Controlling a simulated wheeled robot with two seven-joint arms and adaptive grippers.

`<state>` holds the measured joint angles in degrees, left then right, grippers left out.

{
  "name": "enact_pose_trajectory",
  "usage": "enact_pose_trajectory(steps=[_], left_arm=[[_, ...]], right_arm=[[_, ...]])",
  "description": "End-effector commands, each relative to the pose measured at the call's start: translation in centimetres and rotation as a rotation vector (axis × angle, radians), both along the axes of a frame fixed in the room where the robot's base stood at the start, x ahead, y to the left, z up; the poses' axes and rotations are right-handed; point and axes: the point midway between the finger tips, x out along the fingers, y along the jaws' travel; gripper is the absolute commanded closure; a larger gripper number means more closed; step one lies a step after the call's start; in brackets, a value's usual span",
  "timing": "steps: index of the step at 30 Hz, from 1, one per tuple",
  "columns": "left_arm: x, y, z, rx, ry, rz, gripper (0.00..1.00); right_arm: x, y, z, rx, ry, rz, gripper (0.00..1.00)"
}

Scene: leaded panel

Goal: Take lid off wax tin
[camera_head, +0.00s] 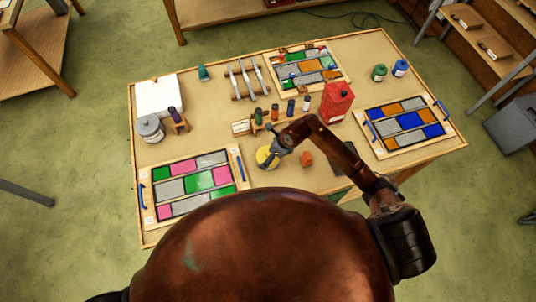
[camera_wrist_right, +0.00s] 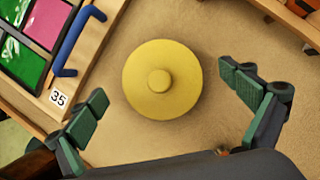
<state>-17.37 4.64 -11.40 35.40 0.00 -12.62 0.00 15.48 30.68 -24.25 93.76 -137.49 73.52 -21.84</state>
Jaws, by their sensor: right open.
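The wax tin (camera_head: 265,157) is a round yellow tin on the table's near middle, just right of the pink and green panel. In the right wrist view its yellow lid (camera_wrist_right: 162,81) shows from above, with a small round knob in the middle. The lid is on and hides the tin's body. My right gripper (camera_wrist_right: 168,118) is open, its green-padded fingers apart on either side below the lid in the picture, not touching it. In the head view the right gripper (camera_head: 272,155) is over the tin and partly hides it. My left gripper is not in view.
A pink, green and grey panel (camera_head: 192,185) with blue handles lies close left of the tin. An orange block (camera_head: 306,159) is to its right. A red can (camera_head: 336,102) and several small bottles stand behind. A blue and orange panel (camera_head: 407,124) lies at right.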

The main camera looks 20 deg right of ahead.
Motion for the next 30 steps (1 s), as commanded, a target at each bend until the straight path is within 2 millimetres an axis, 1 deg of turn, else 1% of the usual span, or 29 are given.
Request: enact_pose_trajectory(steps=[3, 10, 30], left_arm=[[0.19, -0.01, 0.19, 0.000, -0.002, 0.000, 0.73], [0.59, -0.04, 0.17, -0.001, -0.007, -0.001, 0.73], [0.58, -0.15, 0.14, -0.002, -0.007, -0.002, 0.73]], right_arm=[[0.17, 0.31, -0.76, 0.000, 0.001, 0.000, 0.03], [0.22, 0.35, -0.89, -0.001, 0.000, 0.003, 0.03], [0.18, 0.37, -0.93, -0.002, 0.001, 0.003, 0.49]])
